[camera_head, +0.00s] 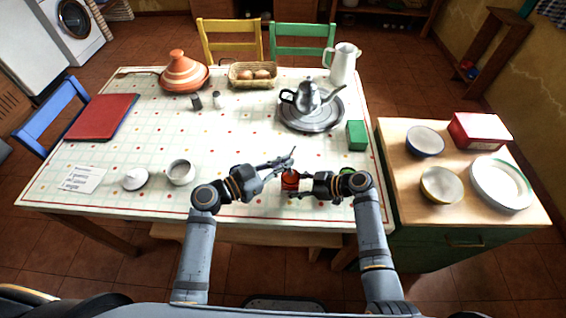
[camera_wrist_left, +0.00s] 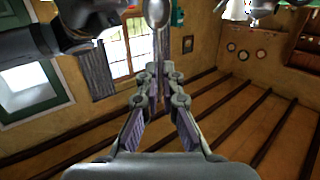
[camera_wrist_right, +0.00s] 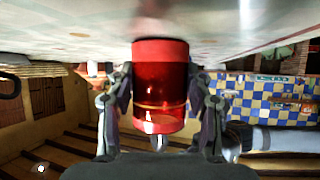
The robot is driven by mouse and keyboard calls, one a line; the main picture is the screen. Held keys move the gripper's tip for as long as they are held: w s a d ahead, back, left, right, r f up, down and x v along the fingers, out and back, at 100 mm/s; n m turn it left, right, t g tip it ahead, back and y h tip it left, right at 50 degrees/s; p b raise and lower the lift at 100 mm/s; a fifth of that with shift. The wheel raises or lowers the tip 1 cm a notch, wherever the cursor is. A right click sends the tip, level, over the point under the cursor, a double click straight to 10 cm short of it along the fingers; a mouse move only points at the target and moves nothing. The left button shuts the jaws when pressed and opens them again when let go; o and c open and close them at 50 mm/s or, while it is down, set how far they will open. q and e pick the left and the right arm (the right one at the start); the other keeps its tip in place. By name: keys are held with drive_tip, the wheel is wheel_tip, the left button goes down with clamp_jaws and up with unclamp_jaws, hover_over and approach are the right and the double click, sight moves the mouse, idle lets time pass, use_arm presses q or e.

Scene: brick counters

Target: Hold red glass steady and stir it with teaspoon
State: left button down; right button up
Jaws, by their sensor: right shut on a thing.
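The red glass (camera_head: 290,183) is near the table's front edge, upright. My right gripper (camera_head: 300,187) is shut around its sides from the right. In the right wrist view, which is upside down, the red glass (camera_wrist_right: 160,85) sits between both fingers, with its base at the tabletop. My left gripper (camera_head: 288,164) is just above the glass, with its fingers closed on the teaspoon's handle. The teaspoon's bowl (camera_wrist_left: 157,12) points away from the fingers. A shiny bowl also shows at the glass's rim (camera_wrist_right: 157,142); whether it is inside is unclear.
A teapot (camera_head: 308,95) on a round tray (camera_head: 312,122) and a green box (camera_head: 356,135) stand behind. The table's middle is clear.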

use_arm(q)
wheel_tip(320, 180, up, 5)
drive_tip(key=shift+f, duration=0.1)
idle(0.3)
use_arm(e)
drive_tip(key=o, duration=0.9)
drive_tip(key=shift+o, duration=0.2)
drive_tip(key=v, duration=1.1)
drive_tip(key=shift+f, duration=0.15)
drive_tip(key=shift+s+d+r, duration=0.15)
drive_tip(key=shift+d+r, duration=0.2)
drive_tip(key=shift+d, duration=0.1)
